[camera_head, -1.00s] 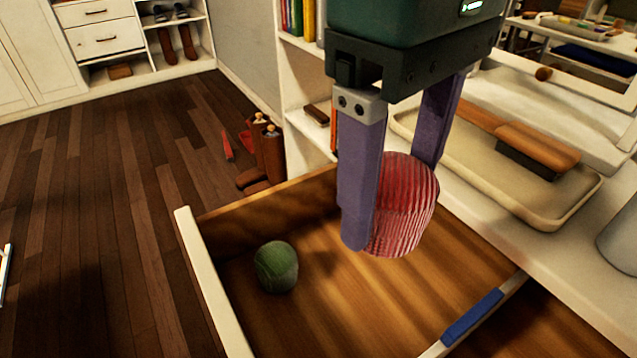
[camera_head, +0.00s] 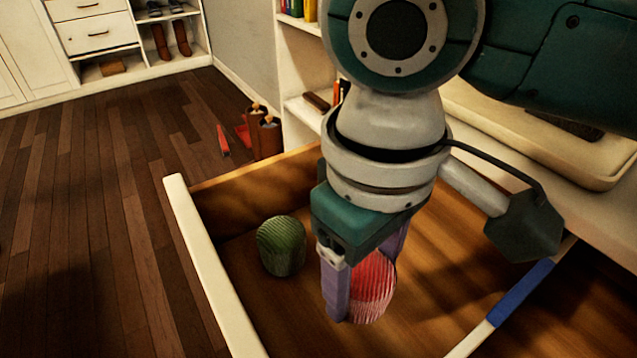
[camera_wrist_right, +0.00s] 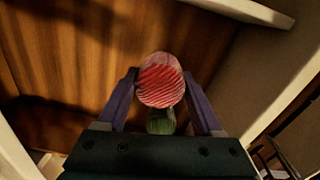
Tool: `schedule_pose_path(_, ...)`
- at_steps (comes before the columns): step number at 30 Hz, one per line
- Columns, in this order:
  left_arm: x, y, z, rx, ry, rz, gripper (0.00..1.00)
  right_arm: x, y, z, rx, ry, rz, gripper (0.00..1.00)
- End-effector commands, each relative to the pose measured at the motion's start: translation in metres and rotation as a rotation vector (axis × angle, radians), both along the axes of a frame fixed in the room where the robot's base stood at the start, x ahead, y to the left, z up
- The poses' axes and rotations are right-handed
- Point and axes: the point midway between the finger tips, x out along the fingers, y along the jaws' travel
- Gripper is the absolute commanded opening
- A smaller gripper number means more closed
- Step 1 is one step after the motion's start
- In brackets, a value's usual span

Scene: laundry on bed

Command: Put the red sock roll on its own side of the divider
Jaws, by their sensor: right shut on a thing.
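The red ribbed sock roll (camera_head: 374,288) is between the purple fingers of my right gripper (camera_head: 362,280), which is shut on it. The gripper points down inside the open wooden drawer (camera_head: 440,300). In the right wrist view the red roll (camera_wrist_right: 161,82) sits between both fingertips. A green sock roll (camera_head: 281,246) stands in the drawer, left of the red roll; it shows partly behind it in the wrist view (camera_wrist_right: 160,121). Whether the red roll touches the drawer floor is unclear. My left gripper is not visible.
The drawer's pale front wall (camera_head: 210,265) is at the left. A cream tray (camera_head: 560,150) lies on the surface at the right, partly hidden by my arm. Brown boots (camera_head: 263,133) stand on the floor behind the drawer.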

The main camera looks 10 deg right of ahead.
Motion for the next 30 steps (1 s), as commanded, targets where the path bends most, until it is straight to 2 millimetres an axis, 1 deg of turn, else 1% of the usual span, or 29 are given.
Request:
schedule_pose_path(3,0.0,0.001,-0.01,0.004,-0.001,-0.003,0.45,-0.001,0.0,-0.02,-0.001,0.003,0.0,0.13)
schedule_pose_path(6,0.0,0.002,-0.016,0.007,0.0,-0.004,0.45,-0.001,0.0,-0.036,-0.001,0.003,0.001,0.13)
schedule_pose_path(7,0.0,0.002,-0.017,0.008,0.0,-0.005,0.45,-0.001,0.0,-0.039,0.0,0.002,0.002,0.13)
schedule_pose_path(15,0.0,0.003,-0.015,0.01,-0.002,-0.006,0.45,0.0,0.0,-0.039,0.0,0.001,0.001,0.13)
schedule_pose_path(18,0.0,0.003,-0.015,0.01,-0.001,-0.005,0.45,-0.001,0.0,-0.041,-0.001,0.002,0.0,0.13)
schedule_pose_path(19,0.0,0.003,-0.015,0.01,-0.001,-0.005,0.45,0.0,0.0,-0.041,0.0,0.001,0.001,0.7)
schedule_pose_path(26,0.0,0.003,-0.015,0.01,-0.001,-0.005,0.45,0.0,0.0,-0.041,0.0,0.001,0.001,0.96)
schedule_pose_path(27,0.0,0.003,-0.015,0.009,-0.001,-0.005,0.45,0.0,0.0,-0.041,0.0,0.001,0.001,0.98)
schedule_pose_path(30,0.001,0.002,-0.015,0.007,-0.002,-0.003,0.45,0.0,0.0,-0.041,0.0,0.001,0.001,0.98)
